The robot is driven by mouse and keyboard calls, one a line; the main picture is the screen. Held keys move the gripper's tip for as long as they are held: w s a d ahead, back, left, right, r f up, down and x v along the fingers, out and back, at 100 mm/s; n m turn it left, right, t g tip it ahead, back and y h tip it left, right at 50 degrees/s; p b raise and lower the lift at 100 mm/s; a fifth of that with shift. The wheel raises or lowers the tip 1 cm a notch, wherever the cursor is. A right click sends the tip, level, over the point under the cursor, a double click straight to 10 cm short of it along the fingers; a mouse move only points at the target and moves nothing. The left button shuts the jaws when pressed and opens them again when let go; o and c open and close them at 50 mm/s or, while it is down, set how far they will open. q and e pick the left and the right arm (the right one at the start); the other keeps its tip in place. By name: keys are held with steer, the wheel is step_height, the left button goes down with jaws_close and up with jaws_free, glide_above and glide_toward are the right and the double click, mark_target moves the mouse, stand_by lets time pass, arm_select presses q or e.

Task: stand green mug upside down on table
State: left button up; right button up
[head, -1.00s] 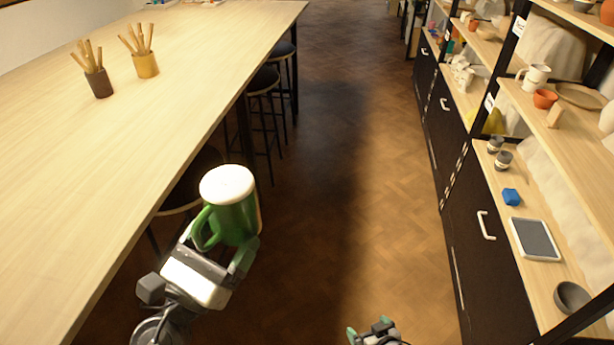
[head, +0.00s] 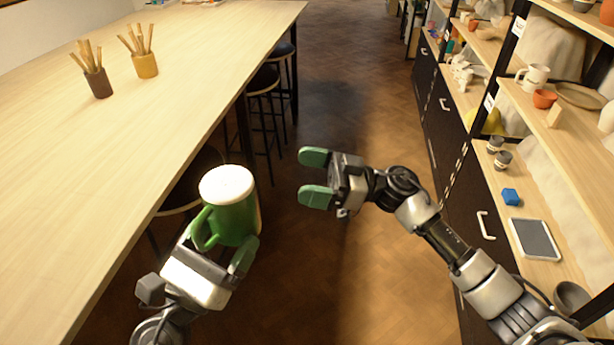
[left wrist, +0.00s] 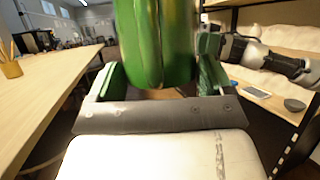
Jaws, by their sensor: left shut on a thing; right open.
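The green mug (head: 233,217) is in my left gripper (head: 226,243), held in the air beside the table's right edge. Its pale, whitish end faces up and its handle points to the lower left. I cannot tell for certain whether that end is the base or a filled mouth. In the left wrist view the mug (left wrist: 155,45) stands between the green-padded fingers. My right gripper (head: 316,178) is open and empty, to the right of the mug, its fingers pointing left toward it. The wooden table (head: 110,165) fills the left side.
A dark cup (head: 99,84) and a yellow cup (head: 145,66), both holding sticks, stand on the table's far part. The near tabletop is clear. Stools (head: 262,84) sit along the table's edge. Shelves with pottery (head: 535,77) and dark cabinets line the right.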

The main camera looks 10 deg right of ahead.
mark_target(225, 198)
steer(key=s+a+r+n+g+h, duration=0.2)
steer(key=s+r+n+g+h, duration=0.1)
steer(key=s+r+n+g, duration=0.25)
steer(key=shift+m, duration=0.85)
steer(key=s+a, duration=0.1)
steer(key=a, duration=0.7)
steer(key=s+a, duration=0.1)
steer(key=a, duration=0.3)
steer(key=shift+s+f, duration=0.15)
steer(key=shift+s, duration=0.2)
steer(key=shift+c, duration=0.2)
arm_select(q)
steer(key=shift+s+d, duration=0.1)
steer(key=shift+d, duration=0.05)
arm_select(e)
steer(key=shift+s, duration=0.1)
steer(key=c, duration=0.9)
arm_select(q)
steer(key=o, duration=0.8)
arm_select(e)
steer(key=shift+c, duration=0.2)
arm_select(q)
steer(key=shift+o, duration=0.7)
